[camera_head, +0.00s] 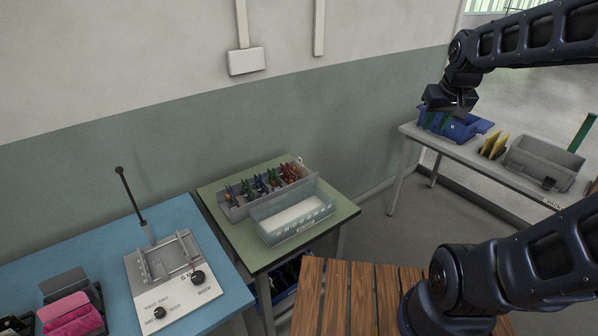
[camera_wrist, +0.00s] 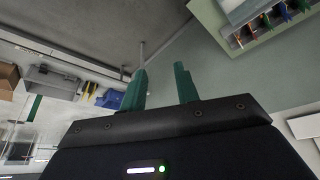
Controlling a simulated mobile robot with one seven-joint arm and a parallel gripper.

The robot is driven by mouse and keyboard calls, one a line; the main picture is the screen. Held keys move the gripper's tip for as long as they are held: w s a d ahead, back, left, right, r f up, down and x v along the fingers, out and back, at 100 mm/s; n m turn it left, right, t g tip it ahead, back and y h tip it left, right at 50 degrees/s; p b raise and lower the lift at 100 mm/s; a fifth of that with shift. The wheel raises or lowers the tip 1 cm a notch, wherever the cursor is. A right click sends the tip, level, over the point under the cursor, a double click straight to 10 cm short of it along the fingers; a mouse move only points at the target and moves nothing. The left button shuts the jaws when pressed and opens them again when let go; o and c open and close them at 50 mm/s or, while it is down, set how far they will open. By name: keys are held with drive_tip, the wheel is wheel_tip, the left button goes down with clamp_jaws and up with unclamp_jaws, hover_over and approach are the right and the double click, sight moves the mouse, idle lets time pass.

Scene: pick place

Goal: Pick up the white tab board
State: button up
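My gripper (camera_wrist: 160,70) has two green fingers that stand apart with nothing between them. In the head view it hangs at the upper right, in front of the blue bin (camera_head: 470,128). I cannot clearly pick out a white tab board. A clear tray (camera_head: 292,226) with a white interior and a row of marks on its front stands on the green-topped table (camera_head: 345,210). A white plate (camera_head: 172,300) with a grey fixture (camera_head: 165,258) lies on the blue table (camera_head: 95,250). My gripper is far from both.
A grey bin (camera_head: 265,192) of colored clamp-like tools stands behind the clear tray. Pink and grey pieces (camera_head: 68,307) sit in a dark holder at lower left. The right bench holds yellow pieces (camera_head: 493,146) and a grey bin (camera_head: 545,160). A slatted wooden top (camera_head: 345,300) is bare.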

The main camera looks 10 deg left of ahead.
drive_tip(key=w+a+f+n, duration=0.2)
drive_tip(key=w+a+f, duration=0.1)
drive_tip(key=w+a, duration=0.65)
drive_tip(key=n+g+y, duration=0.1)
drive_tip(key=n+y, duration=0.2)
drive_tip(key=n, duration=0.2)
hover_over(298, 162)
drive_tip(key=s+d, duration=0.1)
drive_tip(key=f, duration=2.9)
drive_tip(key=shift+s+f, duration=0.2)
drive_tip(key=shift+d+x, duration=0.15)
drive_tip(key=shift+x, duration=1.15)
drive_tip(key=shift+d+x, duration=0.1)
drive_tip(key=shift+x, duration=1.2)
drive_tip(key=shift+w, duration=0.1)
clamp_jaws()
